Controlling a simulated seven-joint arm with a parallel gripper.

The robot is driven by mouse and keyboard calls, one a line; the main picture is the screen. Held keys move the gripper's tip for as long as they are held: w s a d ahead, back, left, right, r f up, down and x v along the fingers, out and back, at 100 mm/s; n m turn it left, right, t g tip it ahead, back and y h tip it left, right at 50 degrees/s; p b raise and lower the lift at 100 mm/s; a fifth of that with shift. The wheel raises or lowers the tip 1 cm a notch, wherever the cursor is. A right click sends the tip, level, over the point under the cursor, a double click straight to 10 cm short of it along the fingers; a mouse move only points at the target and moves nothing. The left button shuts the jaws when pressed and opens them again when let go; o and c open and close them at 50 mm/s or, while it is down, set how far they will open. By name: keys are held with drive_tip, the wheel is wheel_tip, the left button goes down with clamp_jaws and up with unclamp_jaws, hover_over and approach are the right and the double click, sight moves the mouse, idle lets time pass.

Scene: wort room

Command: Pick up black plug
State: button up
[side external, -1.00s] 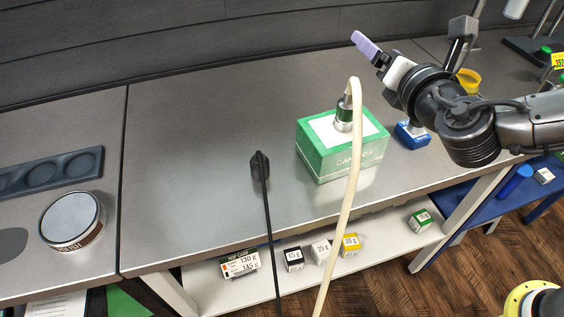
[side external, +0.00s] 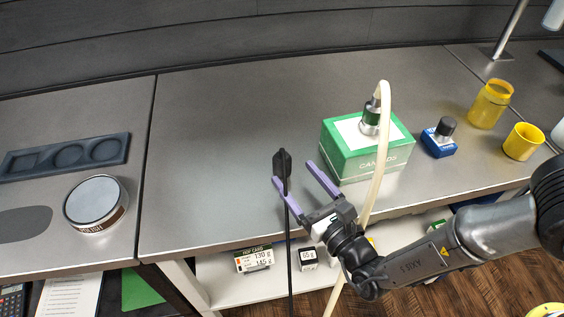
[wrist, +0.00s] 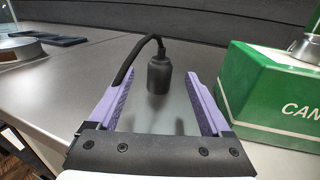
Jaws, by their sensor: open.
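The black plug (side external: 282,160) lies on the grey metal counter, left of the green box, with its black cord running over the front edge. My gripper (side external: 293,172) is open at the counter's front, with its purple fingers pointing toward the back. In the side view, the left finger is close to the cord just below the plug. In the wrist view the plug (wrist: 159,75) stands out ahead, between the spread fingers (wrist: 160,92), and its cord arches over the left finger. The jaws hold nothing. I cannot tell whether the left finger touches the cord.
A green and white box (side external: 352,165) stands right of my gripper, with a pale hose (side external: 382,130) rising from the fitting on it. A blue box (side external: 438,146) and yellow containers (side external: 490,104) stand farther right. A round tin (side external: 96,203) and dark tray (side external: 64,157) are left. The counter behind the plug is clear.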

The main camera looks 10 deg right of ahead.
sight(287, 164)
drive_tip(key=shift+x, duration=3.15)
drive_tip(key=shift+r, duration=0.1)
clamp_jaws()
